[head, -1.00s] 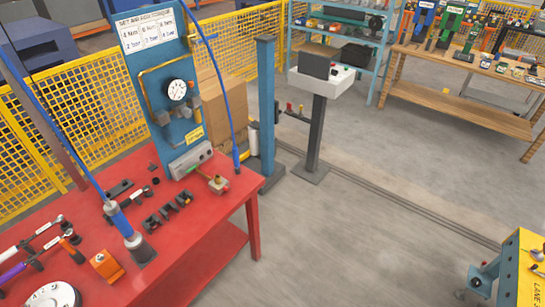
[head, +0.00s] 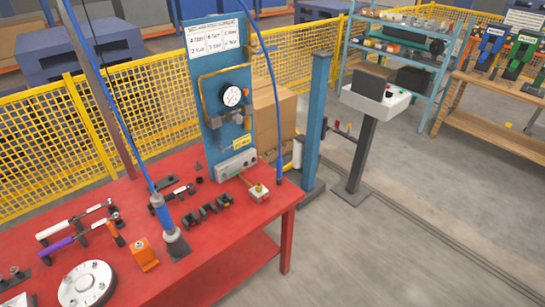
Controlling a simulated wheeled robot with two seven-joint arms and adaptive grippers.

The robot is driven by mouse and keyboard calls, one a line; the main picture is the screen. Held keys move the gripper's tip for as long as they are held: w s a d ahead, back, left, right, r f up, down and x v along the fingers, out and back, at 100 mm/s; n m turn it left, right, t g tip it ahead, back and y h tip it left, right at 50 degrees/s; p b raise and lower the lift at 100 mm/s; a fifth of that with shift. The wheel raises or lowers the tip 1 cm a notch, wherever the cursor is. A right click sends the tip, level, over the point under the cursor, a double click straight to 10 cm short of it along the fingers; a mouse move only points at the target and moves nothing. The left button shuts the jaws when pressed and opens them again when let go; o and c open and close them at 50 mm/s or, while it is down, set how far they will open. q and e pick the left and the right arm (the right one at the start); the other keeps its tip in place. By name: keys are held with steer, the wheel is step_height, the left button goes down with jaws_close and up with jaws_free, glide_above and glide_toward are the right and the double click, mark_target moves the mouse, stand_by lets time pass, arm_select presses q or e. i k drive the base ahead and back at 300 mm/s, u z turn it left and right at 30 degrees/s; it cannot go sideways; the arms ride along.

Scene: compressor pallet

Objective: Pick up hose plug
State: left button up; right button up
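A blue hose (head: 272,75) arches over the top of the upright blue gauge panel (head: 199,73) and hangs down its right side. Its lower end (head: 279,178), which may be the hose plug, hangs at the right rear edge of the red table (head: 215,268). The end is too small to make out in detail. Neither of my grippers is in the head view.
A blue tool (head: 162,213) on a cable stands in a dark holder on the table. Black holders (head: 208,212), an orange block (head: 145,255) and a round white plate (head: 86,284) lie nearby. A blue post (head: 316,120) and a control pedestal (head: 363,150) stand right. Floor at lower right is clear.

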mark_target(279, 159)
steer(key=u, duration=0.5)
steer(key=k, duration=0.6)
steer(key=z, duration=0.15)
steer(key=i, duration=0.55)
steer(key=z, duration=0.9)
steer(key=i, duration=0.7)
steer(key=u, duration=0.55)
steer(key=i, duration=0.75)
steer(key=u, duration=0.75)
